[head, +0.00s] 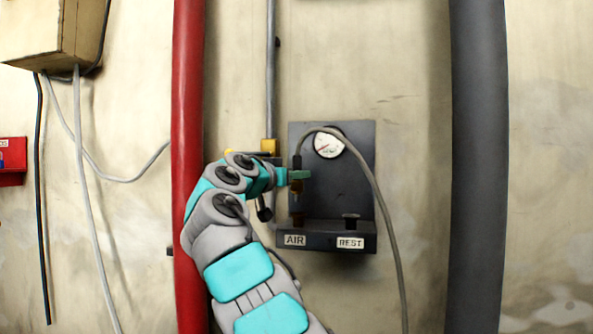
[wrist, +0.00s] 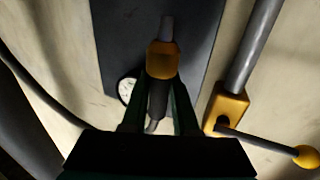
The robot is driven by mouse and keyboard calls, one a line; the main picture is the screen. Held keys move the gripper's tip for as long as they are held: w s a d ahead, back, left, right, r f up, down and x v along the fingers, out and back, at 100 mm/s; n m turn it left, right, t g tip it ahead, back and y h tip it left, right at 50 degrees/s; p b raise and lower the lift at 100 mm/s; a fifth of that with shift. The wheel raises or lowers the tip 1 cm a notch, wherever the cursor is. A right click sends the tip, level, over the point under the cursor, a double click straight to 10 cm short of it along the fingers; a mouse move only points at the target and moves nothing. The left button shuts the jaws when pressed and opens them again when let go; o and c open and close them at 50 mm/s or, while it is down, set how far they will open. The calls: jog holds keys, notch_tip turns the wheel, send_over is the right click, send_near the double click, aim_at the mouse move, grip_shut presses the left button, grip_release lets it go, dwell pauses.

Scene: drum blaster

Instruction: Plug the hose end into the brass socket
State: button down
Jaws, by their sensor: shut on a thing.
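My gripper (head: 299,175) is in front of the dark wall panel (head: 350,190), shut on the hose end. The hose end's orange collar (head: 297,188) shows below the fingers, pointing down. In the wrist view the fingers (wrist: 158,105) close on its black body; the orange collar (wrist: 162,60) and grey tip (wrist: 167,27) stick out beyond them. A small dark brownish fitting, seemingly the brass socket (head: 298,219), stands on the shelf above the AIR label, directly below the hose end. Whether the tip touches it I cannot tell. The socket is not distinguishable in the wrist view.
The grey hose (head: 372,180) arches up from my gripper and hangs down right. A gauge (head: 328,145) sits behind it. A dark REST post (head: 350,220) stands right on the shelf. A yellow valve (wrist: 228,108) with a knobbed lever (wrist: 306,156) is close by. A red pipe (head: 188,80) runs left.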

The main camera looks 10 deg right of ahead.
aim_at(297, 198)
notch_tip(297, 198, down, 3)
jog(key=shift+d+f+b, duration=0.1)
jog(key=shift+f+b, duration=0.1)
jog(key=shift+b, duration=0.5)
jog(key=shift+f+b, duration=0.3)
jog(key=shift+f, duration=0.15)
jog(key=shift+f+b, duration=0.75)
jog(key=shift+b, duration=0.2)
dwell(0.9)
jog(key=c, duration=1)
grip_release()
jog(key=shift+o, duration=0.2)
jog(key=shift+s, duration=0.15)
jog(key=b+v, duration=0.3)
jog(key=v, duration=0.8)
jog(key=shift+r, duration=0.1)
